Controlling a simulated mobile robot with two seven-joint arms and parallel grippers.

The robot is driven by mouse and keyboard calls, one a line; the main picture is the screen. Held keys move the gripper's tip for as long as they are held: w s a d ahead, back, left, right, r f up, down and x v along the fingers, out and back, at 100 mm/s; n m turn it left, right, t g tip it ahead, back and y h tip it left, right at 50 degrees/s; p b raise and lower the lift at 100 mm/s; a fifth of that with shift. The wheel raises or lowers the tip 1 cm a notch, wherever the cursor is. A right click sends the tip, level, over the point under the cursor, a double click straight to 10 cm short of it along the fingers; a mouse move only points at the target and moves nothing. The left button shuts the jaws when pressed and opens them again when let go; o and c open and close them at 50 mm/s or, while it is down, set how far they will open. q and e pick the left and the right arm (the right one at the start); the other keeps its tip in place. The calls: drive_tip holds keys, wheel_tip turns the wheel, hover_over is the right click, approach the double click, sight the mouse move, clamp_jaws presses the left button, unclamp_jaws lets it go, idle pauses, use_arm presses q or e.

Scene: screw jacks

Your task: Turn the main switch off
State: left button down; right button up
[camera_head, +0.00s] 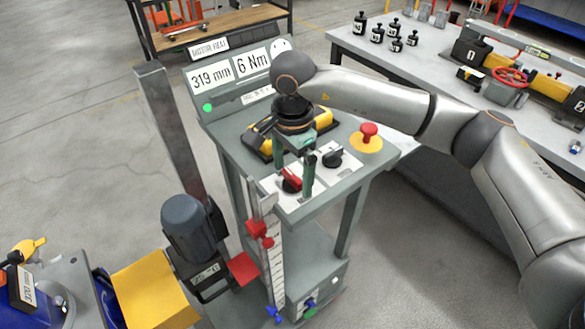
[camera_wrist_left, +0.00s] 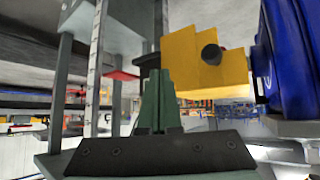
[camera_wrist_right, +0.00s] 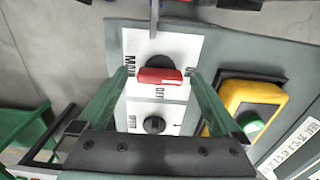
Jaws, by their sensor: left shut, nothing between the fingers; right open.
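The main switch is a red knob (camera_head: 291,180) on a white plate on the grey console. In the right wrist view the red knob (camera_wrist_right: 160,76) lies crosswise, its right end towards the "ON" mark; "OFF" is printed below it. My right gripper (camera_head: 294,177) is open, pointing down over the switch. In the right wrist view its green fingers stand on either side of the knob; I cannot tell whether they touch it. My left gripper (camera_wrist_left: 155,80) is shut and empty, seen only in the left wrist view, near a yellow stepped block (camera_wrist_left: 205,65).
A black knob (camera_head: 333,157) sits beside the main switch. A red mushroom button (camera_head: 369,132) on yellow and a yellow handheld unit (camera_head: 262,138) are also on the console. A ruler post (camera_head: 273,255) and a motor (camera_head: 188,228) stand in front. A workbench (camera_head: 425,60) is at right.

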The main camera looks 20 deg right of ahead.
drive_tip(key=shift+c, duration=0.2)
drive_tip(key=c, duration=1.3)
drive_tip(key=shift+c, duration=0.2)
